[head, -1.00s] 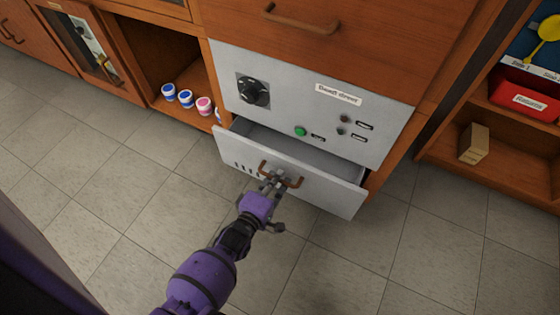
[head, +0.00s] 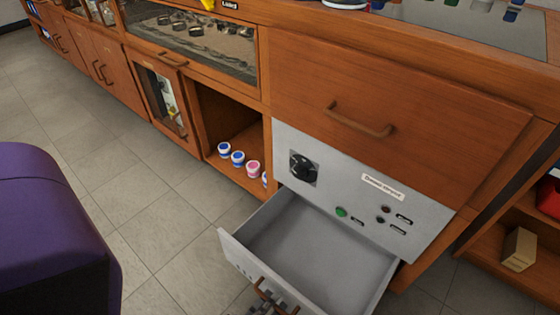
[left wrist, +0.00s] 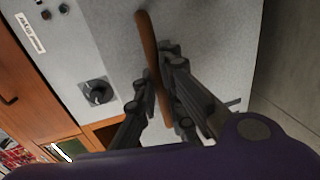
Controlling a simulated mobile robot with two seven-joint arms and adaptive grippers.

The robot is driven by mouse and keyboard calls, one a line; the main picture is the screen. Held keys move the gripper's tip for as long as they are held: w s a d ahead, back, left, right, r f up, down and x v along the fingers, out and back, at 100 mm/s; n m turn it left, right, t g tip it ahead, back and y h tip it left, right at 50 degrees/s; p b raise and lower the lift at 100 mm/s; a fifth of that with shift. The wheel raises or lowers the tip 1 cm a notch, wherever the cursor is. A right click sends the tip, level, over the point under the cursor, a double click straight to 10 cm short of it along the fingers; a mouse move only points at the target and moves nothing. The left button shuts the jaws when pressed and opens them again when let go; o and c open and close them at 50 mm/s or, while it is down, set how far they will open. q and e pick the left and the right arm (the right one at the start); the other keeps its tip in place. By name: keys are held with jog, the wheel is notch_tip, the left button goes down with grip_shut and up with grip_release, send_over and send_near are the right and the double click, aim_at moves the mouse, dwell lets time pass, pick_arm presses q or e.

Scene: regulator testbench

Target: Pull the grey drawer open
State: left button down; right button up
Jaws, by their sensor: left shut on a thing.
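The grey drawer (head: 300,250) in the head view stands well out from the panel, and its inside looks empty. Its brown handle (head: 265,296) is on the front face at the lower edge of the picture. My left gripper (head: 268,304) is at this handle, and only its tip shows there. In the left wrist view the fingers of my left gripper (left wrist: 165,95) are shut around the brown handle (left wrist: 152,62), with the grey drawer front (left wrist: 210,40) behind it. My right gripper is not in view.
The grey panel (head: 350,190) above the drawer carries a black dial (head: 303,167) and a green button (head: 341,211). Small jars (head: 238,159) stand in the open shelf to the left. A cardboard box (head: 519,249) is on the right shelf.

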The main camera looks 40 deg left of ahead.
pick_arm(q)
jog(key=c, duration=1.8)
grip_release()
jog(key=shift+s, duration=0.2)
jog(key=s, duration=0.4)
jog(key=s+r, duration=0.1)
jog(key=s, duration=0.2)
jog(key=s+r, duration=0.1)
jog(key=s, duration=0.3)
jog(key=shift+s+a+r, duration=0.15)
jog(key=shift+s+a, duration=0.05)
jog(key=shift+s, duration=0.1)
